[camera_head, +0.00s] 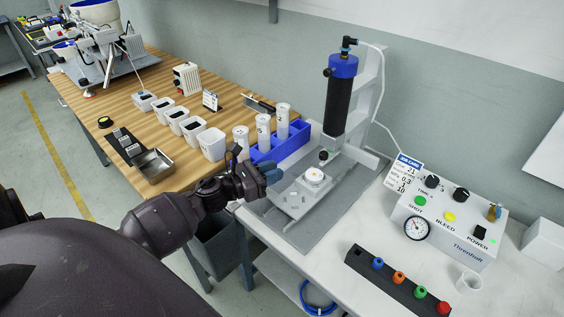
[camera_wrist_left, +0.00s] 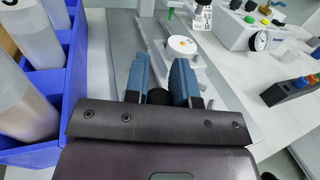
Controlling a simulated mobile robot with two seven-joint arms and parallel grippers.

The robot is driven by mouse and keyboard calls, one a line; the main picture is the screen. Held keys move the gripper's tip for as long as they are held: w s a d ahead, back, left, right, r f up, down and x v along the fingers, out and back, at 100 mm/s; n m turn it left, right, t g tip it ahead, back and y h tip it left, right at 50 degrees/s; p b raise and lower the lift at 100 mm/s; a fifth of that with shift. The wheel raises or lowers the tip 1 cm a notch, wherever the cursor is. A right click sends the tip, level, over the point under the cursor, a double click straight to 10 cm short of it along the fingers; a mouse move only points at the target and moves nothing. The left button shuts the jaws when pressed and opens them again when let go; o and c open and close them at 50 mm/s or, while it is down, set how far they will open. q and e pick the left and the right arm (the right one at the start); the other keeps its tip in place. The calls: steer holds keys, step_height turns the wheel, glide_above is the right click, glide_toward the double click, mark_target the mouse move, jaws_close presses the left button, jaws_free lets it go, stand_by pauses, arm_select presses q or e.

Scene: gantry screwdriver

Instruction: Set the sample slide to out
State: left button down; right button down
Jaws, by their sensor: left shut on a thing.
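The sample slide (camera_head: 292,198) is a pale plate on the grey base under the upright black dispenser cylinder (camera_head: 337,105). A round white dish (camera_head: 314,175) sits at its far end, near the dispenser tip (camera_head: 323,155). The dish also shows in the left wrist view (camera_wrist_left: 182,44), beyond my fingertips. My left gripper (camera_head: 267,179) is at the left, near end of the slide. In the left wrist view its blue fingers (camera_wrist_left: 160,78) are on either side of a black round knob (camera_wrist_left: 158,97) and shut on it. The knob is hidden in the head view.
A blue rack (camera_head: 265,156) with white cylinders stands close to the left of my gripper. A control box (camera_head: 445,226) with knobs and a gauge is to the right. A black strip with coloured tips (camera_head: 397,281) lies in front of it.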

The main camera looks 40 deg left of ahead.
arm_select(q)
steer(key=s, duration=0.3)
steer(key=shift+s+a, duration=0.1)
steer(key=shift+s, duration=0.15)
steer(key=shift+f, duration=0.15)
arm_select(e)
steer(key=shift+w+a+r, duration=0.2)
steer(key=shift+w+r, duration=0.05)
steer(key=shift+w, duration=0.1)
arm_select(q)
steer(key=c, duration=1.3)
jaws_free()
steer(key=shift+c, duration=0.2)
steer(key=o, duration=0.4)
steer(key=shift+s, duration=0.25)
steer(key=shift+w, duration=0.1)
arm_select(e)
steer(key=shift+d, duration=0.1)
steer(key=shift+s, duration=0.1)
arm_select(q)
steer(key=shift+s+a, duration=0.3)
steer(key=shift+s, duration=0.25)
steer(key=v, duration=0.9)
steer(key=shift+s, duration=0.3)
steer(key=shift+a, duration=0.1)
arm_select(e)
steer(key=shift+d, duration=0.1)
